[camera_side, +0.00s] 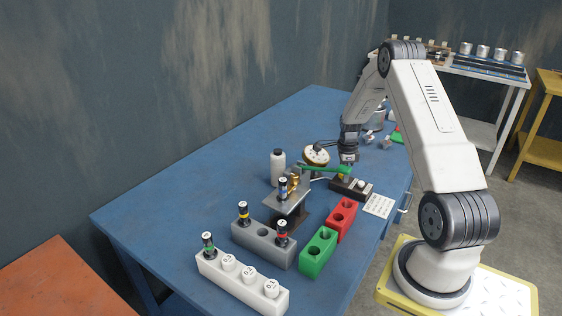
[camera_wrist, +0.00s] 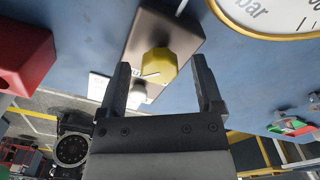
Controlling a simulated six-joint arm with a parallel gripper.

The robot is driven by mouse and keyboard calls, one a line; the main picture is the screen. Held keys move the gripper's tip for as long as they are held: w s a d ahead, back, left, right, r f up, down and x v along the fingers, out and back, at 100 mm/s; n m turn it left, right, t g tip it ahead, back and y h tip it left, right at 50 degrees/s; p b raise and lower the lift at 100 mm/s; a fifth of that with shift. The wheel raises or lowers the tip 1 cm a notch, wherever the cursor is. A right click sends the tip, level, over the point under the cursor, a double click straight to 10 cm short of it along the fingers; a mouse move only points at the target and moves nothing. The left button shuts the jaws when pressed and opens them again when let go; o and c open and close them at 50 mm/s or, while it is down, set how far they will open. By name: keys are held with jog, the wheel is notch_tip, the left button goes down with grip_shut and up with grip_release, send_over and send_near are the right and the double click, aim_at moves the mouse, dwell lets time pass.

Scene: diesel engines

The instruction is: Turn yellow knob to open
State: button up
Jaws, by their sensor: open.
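The yellow knob (camera_wrist: 158,66) sits on a dark brown control box (camera_wrist: 178,32) in the wrist view. It has a thin pointer line on its face. My gripper (camera_wrist: 160,82) is open, with one finger to the left of the knob and one to the right, and nothing is held. I cannot tell whether the fingers reach down to the knob's height.
A round gauge (camera_wrist: 276,12) is close by. A green lever (camera_side: 325,169) extends near my gripper. Red (camera_side: 341,219) and green (camera_side: 318,252) blocks, a grey holder (camera_side: 264,243) and a white holder (camera_side: 242,283) stand toward the front. The left of the blue table (camera_side: 170,205) is clear.

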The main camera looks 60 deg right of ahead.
grip_shut()
jog(key=shift+n, duration=0.3)
jog(key=n, duration=0.9)
jog(key=shift+n, duration=0.4)
dwell(0.4)
grip_release()
